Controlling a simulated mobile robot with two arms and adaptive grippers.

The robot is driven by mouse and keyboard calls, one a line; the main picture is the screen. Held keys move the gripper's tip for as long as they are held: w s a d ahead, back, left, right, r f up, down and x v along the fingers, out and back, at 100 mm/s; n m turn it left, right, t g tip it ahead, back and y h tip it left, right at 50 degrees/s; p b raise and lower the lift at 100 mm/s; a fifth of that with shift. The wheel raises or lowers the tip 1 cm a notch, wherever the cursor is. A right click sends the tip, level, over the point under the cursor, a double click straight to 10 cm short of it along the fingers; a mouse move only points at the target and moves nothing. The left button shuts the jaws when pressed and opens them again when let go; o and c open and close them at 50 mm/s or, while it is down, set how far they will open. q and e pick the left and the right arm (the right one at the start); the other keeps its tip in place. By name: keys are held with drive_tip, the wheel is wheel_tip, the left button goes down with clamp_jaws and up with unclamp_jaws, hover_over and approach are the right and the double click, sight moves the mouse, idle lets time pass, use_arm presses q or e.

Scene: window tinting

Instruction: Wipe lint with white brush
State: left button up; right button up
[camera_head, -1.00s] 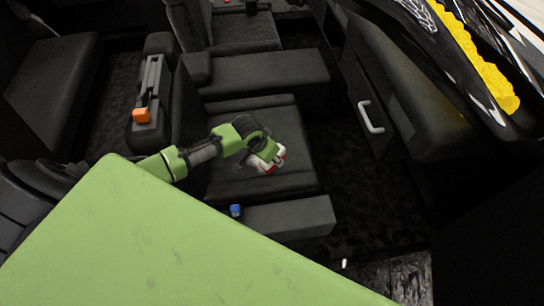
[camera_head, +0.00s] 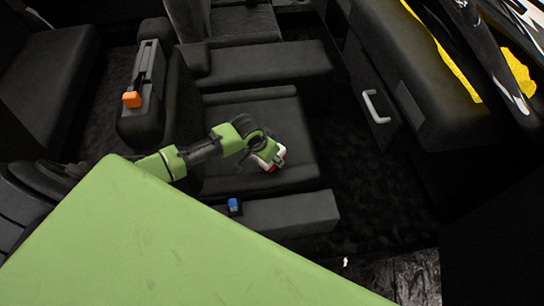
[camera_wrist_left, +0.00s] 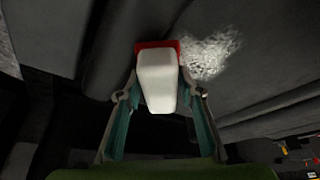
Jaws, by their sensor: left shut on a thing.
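My left gripper (camera_head: 266,152) reaches in from the left over a dark seat (camera_head: 220,115). It is shut on the white brush (camera_head: 276,161), which has a red edge. In the left wrist view the brush (camera_wrist_left: 158,80) sits between the fingers, its red edge facing the grey seat surface (camera_wrist_left: 268,70). A whitish speckled patch of lint (camera_wrist_left: 210,54) lies on that surface just right of the red edge. I cannot tell whether the brush touches the seat. The lint cannot be made out in the head view. My right gripper is not in view.
An orange buckle (camera_head: 131,99) stands left of the seat. A small blue object (camera_head: 235,205) is by the near bolster (camera_head: 290,214). A dark panel with a silver handle (camera_head: 375,107) is on the right. Dark floor (camera_head: 365,190) lies between.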

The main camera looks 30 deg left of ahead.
use_arm(q)
drive_tip(key=shift+f, duration=0.3)
drive_tip(key=shift+f+b, duration=0.5)
drive_tip(key=shift+f, duration=0.2)
